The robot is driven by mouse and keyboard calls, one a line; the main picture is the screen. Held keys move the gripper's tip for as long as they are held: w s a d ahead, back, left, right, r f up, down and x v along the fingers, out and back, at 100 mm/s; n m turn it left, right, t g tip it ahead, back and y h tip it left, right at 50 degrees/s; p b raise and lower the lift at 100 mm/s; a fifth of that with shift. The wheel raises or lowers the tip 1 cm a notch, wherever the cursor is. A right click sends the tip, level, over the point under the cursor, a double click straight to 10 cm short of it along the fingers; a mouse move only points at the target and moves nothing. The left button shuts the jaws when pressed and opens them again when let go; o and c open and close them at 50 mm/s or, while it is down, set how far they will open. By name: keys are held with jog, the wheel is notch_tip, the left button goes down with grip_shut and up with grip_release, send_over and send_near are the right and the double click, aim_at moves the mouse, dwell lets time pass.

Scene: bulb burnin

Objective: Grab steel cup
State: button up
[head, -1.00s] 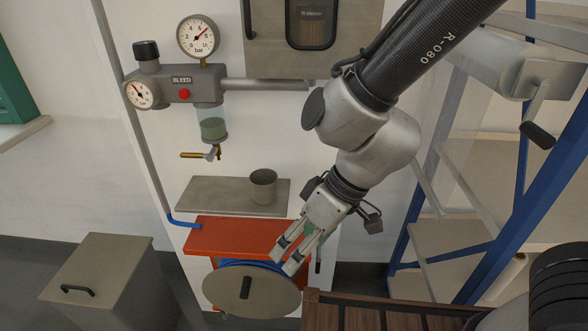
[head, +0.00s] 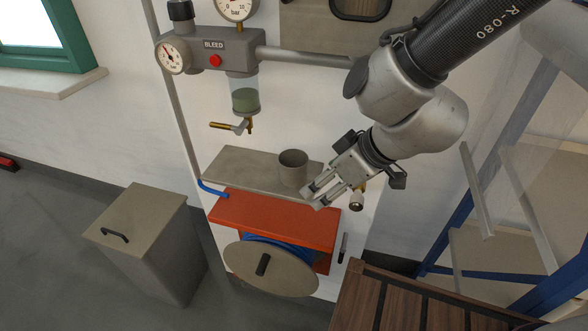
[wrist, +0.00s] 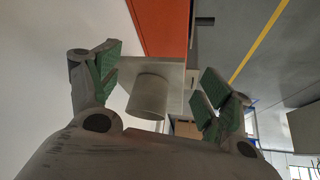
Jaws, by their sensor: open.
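The steel cup (head: 293,167) is a plain grey cylinder standing upright on the right part of a grey metal shelf (head: 232,168). My gripper (head: 311,198) is to the right of the cup in the head view, its fingers pointing down and left, close to the shelf's front right corner. In the wrist view the cup (wrist: 149,96) shows between the two spread green-padded fingers of my gripper (wrist: 160,78). The jaws are open and empty. I cannot tell the exact gap between the fingertips and the cup.
A red shelf (head: 270,219) juts out below the grey one, above a hose reel (head: 270,269). A valve (head: 233,126) hangs above the shelf on the left. A grey bin (head: 147,238) stands at left, a wooden slatted bench (head: 400,302) at lower right.

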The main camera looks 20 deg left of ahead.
aim_at(293, 166)
jog(key=a, duration=0.2)
jog(key=w+a, duration=0.1)
jog(key=a, duration=0.2)
jog(key=w+a, duration=0.1)
jog(key=a, duration=0.2)
jog(key=shift+w+a+f, duration=0.1)
jog(key=shift+f, duration=0.1)
jog(key=shift+w+a+f, duration=0.1)
jog(key=shift+a+f, duration=0.1)
jog(key=shift+f, duration=0.1)
jog(key=shift+c, duration=0.2)
jog(key=c, duration=1.1)
jog(key=shift+r, duration=0.1)
